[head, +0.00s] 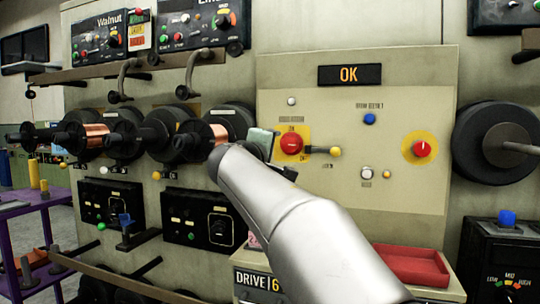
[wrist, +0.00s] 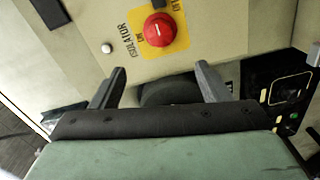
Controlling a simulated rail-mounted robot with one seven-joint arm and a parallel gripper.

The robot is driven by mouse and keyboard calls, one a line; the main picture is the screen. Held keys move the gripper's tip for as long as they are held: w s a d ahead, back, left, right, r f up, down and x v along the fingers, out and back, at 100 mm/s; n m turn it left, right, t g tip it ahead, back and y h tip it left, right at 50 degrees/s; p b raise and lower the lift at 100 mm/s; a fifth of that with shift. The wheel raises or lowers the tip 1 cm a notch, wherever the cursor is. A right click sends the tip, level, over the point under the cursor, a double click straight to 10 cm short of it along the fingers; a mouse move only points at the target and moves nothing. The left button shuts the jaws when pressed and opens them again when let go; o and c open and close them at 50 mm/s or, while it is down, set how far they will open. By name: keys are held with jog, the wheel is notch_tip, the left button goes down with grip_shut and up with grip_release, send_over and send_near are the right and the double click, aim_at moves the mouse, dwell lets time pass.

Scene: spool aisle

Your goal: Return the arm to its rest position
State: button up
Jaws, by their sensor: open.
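My silver arm (head: 305,225) reaches up and left from the lower right of the head view. My gripper (head: 262,143) is at its far end, just left of the red isolator knob (head: 291,143) on the beige panel (head: 410,95), and partly hidden by the arm. In the wrist view my gripper (wrist: 161,72) has its two dark fingers spread, with nothing held between them. The red knob (wrist: 158,29) lies beyond the fingertips there, apart from them. I cannot tell the exact gap to the panel.
A display (head: 350,75) reads OK. Another red knob (head: 422,149) on yellow sits to the right. Spools with copper wire (head: 85,137) stick out at left. A red tray (head: 415,265) lies below the panel, and a purple cart (head: 40,205) stands far left.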

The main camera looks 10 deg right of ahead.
jog(key=s+d+f+m+g+y+p, duration=0.2)
jog(key=s+d+f+m+g+p, duration=0.2)
jog(key=s+d+f+g+p, duration=0.6)
jog(key=s+a+f+m+g+y+p, duration=0.1)
jog(key=s+f+p, duration=0.3)
jog(key=s, duration=0.6)
jog(key=s+a+f+m+g+y+p, duration=0.1)
jog(key=s+f+m+g+y+p, duration=0.2)
jog(key=s, duration=0.6)
jog(key=s+a+f+m+g+y+p, duration=0.1)
jog(key=s+f+p, duration=0.4)
jog(key=s, duration=0.5)
jog(key=shift+s+a+f+m+g+y+p, duration=0.3)
jog(key=shift+a+f+m+g+y+p, duration=0.1)
jog(key=shift+a+f+m+g, duration=0.2)
jog(key=shift+d, duration=0.1)
